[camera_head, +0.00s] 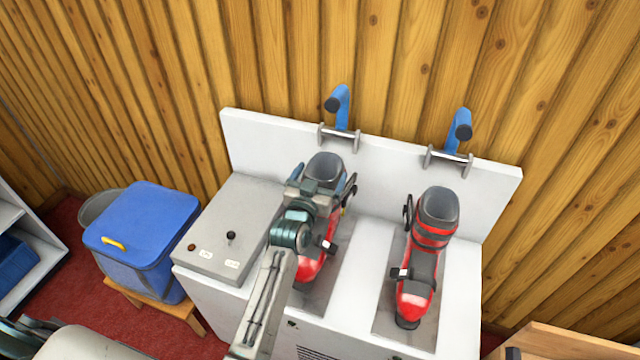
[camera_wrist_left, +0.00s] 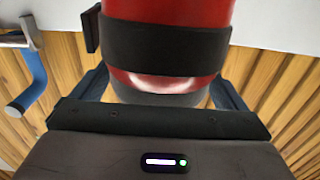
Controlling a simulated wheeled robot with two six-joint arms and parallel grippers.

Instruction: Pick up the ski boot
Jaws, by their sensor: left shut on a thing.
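Two red ski boots with grey liners and black straps stand on the white bench. The left ski boot (camera_head: 314,264) is partly hidden behind my left arm and gripper. My left gripper (camera_head: 321,188) is shut on its upper shaft, just below the cuff opening. In the left wrist view, the red shaft of this ski boot (camera_wrist_left: 170,12) with its black strap sits between the two blue-grey fingers. The right ski boot (camera_head: 417,265) stands upright and apart from the gripper. I cannot tell whether the held boot touches the bench. My right gripper is not in view.
The white bench (camera_head: 243,135) has a raised back panel with two blue levers (camera_head: 341,104) (camera_head: 461,130) above the boots. A blue bin (camera_head: 150,228) stands further left on a wooden stool.

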